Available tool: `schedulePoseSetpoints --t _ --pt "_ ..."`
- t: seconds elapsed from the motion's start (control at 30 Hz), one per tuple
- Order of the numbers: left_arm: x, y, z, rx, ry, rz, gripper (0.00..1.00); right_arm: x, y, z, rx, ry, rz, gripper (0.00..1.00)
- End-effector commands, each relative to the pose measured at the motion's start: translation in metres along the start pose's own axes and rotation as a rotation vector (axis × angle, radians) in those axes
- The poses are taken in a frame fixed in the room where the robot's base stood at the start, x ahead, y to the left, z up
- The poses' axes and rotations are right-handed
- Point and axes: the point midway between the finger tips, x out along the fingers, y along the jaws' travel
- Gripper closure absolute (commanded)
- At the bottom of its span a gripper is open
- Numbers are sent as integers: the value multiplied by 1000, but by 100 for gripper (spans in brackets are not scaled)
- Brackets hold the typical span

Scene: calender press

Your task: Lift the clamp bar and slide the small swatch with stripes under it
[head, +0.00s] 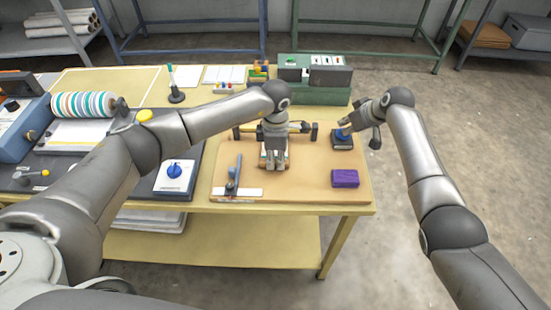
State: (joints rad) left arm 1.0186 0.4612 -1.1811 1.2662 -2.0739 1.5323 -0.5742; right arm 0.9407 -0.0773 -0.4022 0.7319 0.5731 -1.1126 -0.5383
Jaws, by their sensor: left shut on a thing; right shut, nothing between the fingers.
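The clamp bar (297,128), a thin yellowish bar, spans two dark posts at the back of the tan board (300,190). Its middle is hidden behind my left gripper; I cannot tell whether it is raised. My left gripper (273,167) points down in front of the bar, shut on a small pale piece (263,160), apparently the swatch. The fingers hide most of it, and its stripes cannot be made out. My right gripper (344,129) is shut and empty at the blue-topped dark block (342,140) right of the bar; contact is unclear.
A purple block (345,178) lies at the board's right front. A white strip with a blue-grey lever (235,178) is at its left front. A green machine (315,78) stands behind. A striped roll (83,104) and a blue-knobbed box (174,175) are left. The board's front middle is clear.

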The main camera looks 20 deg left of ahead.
Motion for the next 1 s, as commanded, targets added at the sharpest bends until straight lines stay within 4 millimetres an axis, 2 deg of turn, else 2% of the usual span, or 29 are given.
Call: schedulePoseSetpoints --t 0.03,0.23,0.27,0.43,0.77,1.0 --pt "0 0 0 0 0 0 100 5 -2 9 4 -17 -6 100" --pt "2 0 0 -1 0 0 100 5 -2 9 4 -17 -6 100" --pt "2 0 0 -1 0 0 78 5 -2 9 4 -17 -6 100" --pt "2 0 0 -1 0 0 56 5 -2 9 4 -17 -6 100" --pt "1 0 0 -1 0 0 56 5 -2 9 4 -17 -6 100" --pt "-11 -6 0 1 -1 1 56 5 -2 9 4 -17 -6 100"
